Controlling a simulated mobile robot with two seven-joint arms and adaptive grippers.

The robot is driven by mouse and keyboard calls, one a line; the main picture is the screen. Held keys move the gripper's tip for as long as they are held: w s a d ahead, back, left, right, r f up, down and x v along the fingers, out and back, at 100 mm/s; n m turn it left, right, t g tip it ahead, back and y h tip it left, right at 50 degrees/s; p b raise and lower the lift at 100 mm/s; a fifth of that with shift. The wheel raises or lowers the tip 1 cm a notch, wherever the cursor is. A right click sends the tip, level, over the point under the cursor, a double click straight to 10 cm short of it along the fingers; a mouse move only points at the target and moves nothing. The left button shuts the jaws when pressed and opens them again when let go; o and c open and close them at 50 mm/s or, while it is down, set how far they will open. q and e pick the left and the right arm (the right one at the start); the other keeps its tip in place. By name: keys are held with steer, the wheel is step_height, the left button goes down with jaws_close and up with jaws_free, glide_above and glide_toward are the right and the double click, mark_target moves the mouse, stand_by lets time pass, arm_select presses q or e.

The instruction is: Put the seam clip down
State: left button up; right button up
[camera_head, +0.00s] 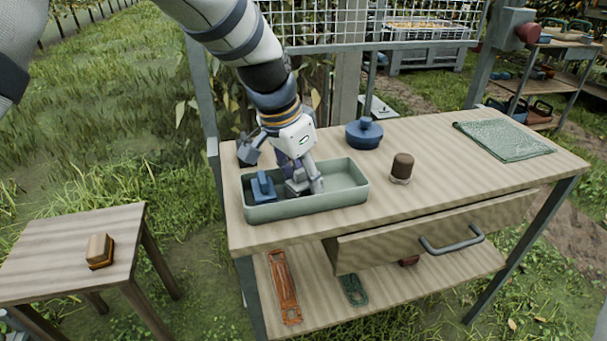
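My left gripper (302,188) reaches down from above into a pale green tray (345,207) on the wooden workbench. Its fingertips are inside the tray, low near its floor. Whether they hold anything is hard to see, because the fingers cover the space between them. A small blue block-like piece (262,188) with a raised top sits in the left end of the tray, left of the fingers. I cannot tell for sure which thing is the seam clip. My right gripper is not in view.
A blue lidded pot (364,133), a brown-topped jar (402,168) and a green folded cloth (503,139) stand on the workbench (450,180). Its drawer (435,232) stands out below. An orange tool (284,287) lies on the lower shelf. A side table (60,255) carries a brown block (100,251).

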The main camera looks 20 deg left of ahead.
arm_select(q)
steer(key=p+v, duration=0.1)
steer(key=v, duration=1.1)
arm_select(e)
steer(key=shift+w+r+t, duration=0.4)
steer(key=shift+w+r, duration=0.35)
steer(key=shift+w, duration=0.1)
